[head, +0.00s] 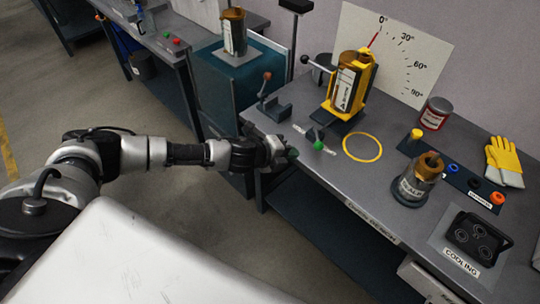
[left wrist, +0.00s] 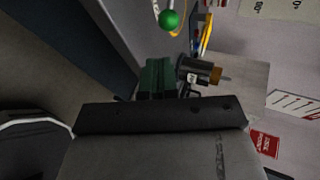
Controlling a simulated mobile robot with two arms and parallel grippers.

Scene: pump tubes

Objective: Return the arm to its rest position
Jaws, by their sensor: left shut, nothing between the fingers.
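My left arm (head: 185,153) comes in from the left of the head view and reaches across to the near left edge of the workbench. My left gripper (head: 291,154) is shut and empty at that edge, beside a small green-ended lever (head: 318,145). In the left wrist view its dark green fingers (left wrist: 157,78) are together with nothing between them. The green ball (left wrist: 169,19) of the lever shows just beyond them. My right gripper is in neither view.
The workbench (head: 325,190) holds a yellow-framed pump unit (head: 350,82), a yellow ring (head: 362,148), a metal pot (head: 416,180), a red can (head: 435,113), yellow gloves (head: 504,160) and a cooling pad (head: 478,240). A teal cabinet (head: 240,85) stands behind my arm. Open floor lies to the left.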

